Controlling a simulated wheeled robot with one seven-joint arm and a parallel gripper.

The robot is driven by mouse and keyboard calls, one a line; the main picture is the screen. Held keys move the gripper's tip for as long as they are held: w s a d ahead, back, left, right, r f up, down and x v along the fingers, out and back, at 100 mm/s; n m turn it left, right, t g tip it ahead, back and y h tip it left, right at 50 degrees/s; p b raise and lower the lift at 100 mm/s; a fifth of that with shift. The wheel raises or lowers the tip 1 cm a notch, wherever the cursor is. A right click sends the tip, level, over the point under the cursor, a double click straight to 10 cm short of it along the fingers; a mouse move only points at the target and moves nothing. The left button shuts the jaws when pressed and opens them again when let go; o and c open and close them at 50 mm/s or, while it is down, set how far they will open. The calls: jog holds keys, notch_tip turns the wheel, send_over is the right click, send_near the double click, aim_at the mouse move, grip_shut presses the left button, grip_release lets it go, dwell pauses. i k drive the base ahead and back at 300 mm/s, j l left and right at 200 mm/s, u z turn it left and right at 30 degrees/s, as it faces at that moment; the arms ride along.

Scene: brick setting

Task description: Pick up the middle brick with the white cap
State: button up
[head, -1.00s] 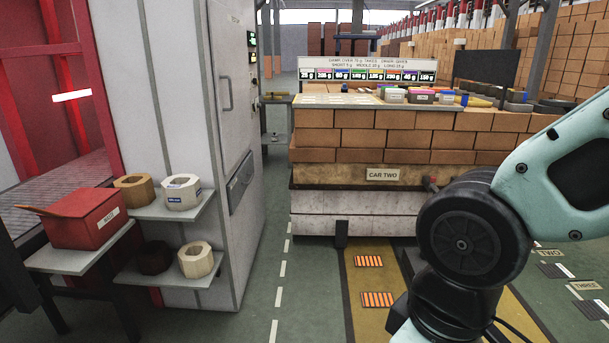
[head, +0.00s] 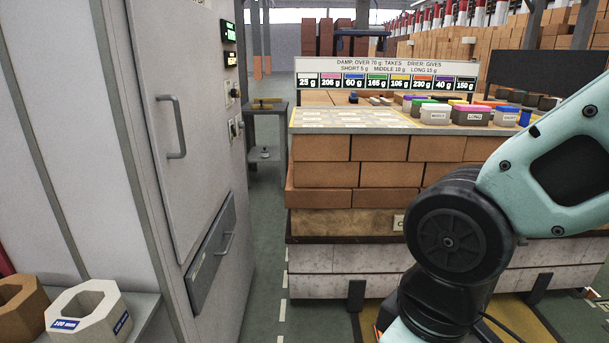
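Several small blocks or tubs with coloured tops stand at the right of the brick-built counter (head: 350,121). A pale one (head: 435,114) bears a label that seems to read MIDDLE. Beside it is a darker one (head: 471,115) marked LONG, and a pale one (head: 505,117) whose label is too small to read surely. I cannot make out a white cap on any of them. Small dark and pale pieces lie behind them. My arm crosses the right side of the view, but my gripper is out of frame.
A sign (head: 387,76) with coloured weight tags stands at the counter's back. A tall grey cabinet (head: 185,110) stands close on the left. A pale octagonal block (head: 88,312) and a brown one (head: 18,305) sit on a low shelf. A narrow floor aisle lies between cabinet and counter.

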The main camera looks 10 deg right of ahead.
aim_at(431, 113)
jog(key=i+j+z, duration=0.1)
jog(key=i, duration=1.8)
